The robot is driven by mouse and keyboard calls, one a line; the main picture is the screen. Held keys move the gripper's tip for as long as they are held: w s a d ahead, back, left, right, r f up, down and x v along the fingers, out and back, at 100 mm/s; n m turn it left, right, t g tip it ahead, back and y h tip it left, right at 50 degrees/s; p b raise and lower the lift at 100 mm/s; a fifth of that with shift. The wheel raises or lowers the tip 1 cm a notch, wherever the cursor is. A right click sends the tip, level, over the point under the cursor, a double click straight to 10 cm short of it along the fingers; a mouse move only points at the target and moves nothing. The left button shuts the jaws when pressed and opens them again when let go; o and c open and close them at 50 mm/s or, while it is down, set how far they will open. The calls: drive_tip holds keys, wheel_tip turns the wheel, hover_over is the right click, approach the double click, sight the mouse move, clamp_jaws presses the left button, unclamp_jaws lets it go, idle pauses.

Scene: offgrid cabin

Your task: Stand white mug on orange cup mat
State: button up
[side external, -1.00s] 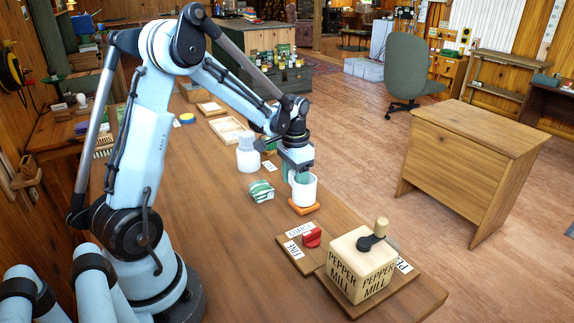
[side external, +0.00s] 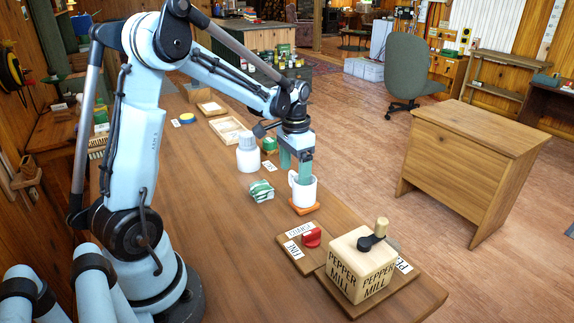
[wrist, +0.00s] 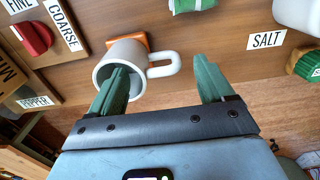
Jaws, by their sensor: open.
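The white mug (side external: 305,193) stands upright on the orange cup mat (side external: 303,210), near the table's right edge. The mug also shows in the wrist view (wrist: 108,69), its handle pointing right, with part of the mat (wrist: 130,42) behind it. My gripper (side external: 295,171) is open at the mug's rim, with green fingers spread apart. In the wrist view my gripper (wrist: 160,70) has its left finger over the mug's mouth and its right finger beyond the handle. I cannot tell whether a finger touches the mug.
A white bottle (side external: 248,155) and a green-and-white packet (side external: 261,191) stand left of the mug. In front are a red knob (side external: 312,237) on a labelled board and a pepper mill box (side external: 360,265). A SALT label (wrist: 267,41) lies on the table.

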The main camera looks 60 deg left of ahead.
sight(295, 173)
wheel_tip(295, 173, up, 8)
drive_tip(key=shift+f, duration=0.1)
drive_tip(key=s+d+t, duration=0.3)
drive_tip(key=s+d, duration=0.1)
drive_tip(key=d, duration=0.4)
drive_tip(key=s+d+t, duration=0.4)
drive_tip(key=s+d, duration=0.1)
drive_tip(key=d, duration=0.3)
drive_tip(key=shift+f, duration=0.15)
idle(0.9)
